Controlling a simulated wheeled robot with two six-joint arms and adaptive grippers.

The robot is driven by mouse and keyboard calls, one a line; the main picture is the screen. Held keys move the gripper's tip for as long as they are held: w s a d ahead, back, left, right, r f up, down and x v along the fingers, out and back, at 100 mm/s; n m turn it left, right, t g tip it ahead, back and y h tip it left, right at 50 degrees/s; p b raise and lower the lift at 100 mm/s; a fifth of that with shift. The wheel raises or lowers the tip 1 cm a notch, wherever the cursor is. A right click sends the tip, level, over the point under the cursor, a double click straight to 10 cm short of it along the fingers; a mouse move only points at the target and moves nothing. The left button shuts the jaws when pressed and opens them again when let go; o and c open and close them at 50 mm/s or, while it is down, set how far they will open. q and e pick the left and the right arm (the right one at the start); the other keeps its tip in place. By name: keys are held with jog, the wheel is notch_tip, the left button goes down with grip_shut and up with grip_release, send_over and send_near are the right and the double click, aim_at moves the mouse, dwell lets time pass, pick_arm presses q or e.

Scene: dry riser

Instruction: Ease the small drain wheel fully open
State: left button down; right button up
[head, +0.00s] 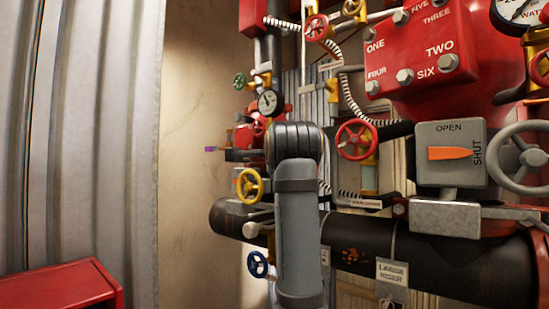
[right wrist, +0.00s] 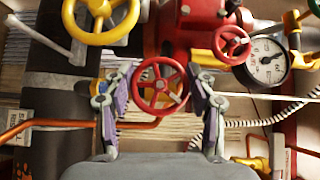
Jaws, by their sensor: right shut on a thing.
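A small red handwheel (right wrist: 160,87), which I take to be the drain wheel, sits in the middle of the right wrist view with its spokes facing me. My right gripper (right wrist: 160,95) has one purple-padded finger on each side of this wheel and is shut on it. In the head view my right arm covers most of the gripper; a purple fingertip shows to the left of the wrist. The wheel's angle and how far open it is cannot be told. My left gripper is out of view.
A yellow wheel (right wrist: 100,15), another red wheel (right wrist: 232,45) and a gauge (right wrist: 267,62) crowd close above. In the head view, a red wheel (head: 357,139) and a black pipe (head: 470,265) lie right of my arm. A red box (head: 60,290) stands lower left.

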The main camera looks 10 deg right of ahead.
jog(key=shift+c, duration=0.7)
jog(key=shift+r+p, duration=0.15)
jog(key=shift+p, duration=0.2)
jog(key=n+g+p, duration=0.1)
jog(key=p, duration=0.1)
jog(key=g+p, duration=0.1)
jog(key=p, duration=0.1)
jog(key=shift+r+n+p, duration=0.25)
jog(key=shift+n+p, duration=0.05)
jog(key=shift+n, duration=0.1)
jog(key=shift+f+n+g+p, duration=0.2)
jog(key=shift+n+g+p, duration=0.1)
jog(key=shift+f, duration=0.3)
jog(key=o, duration=1.2)
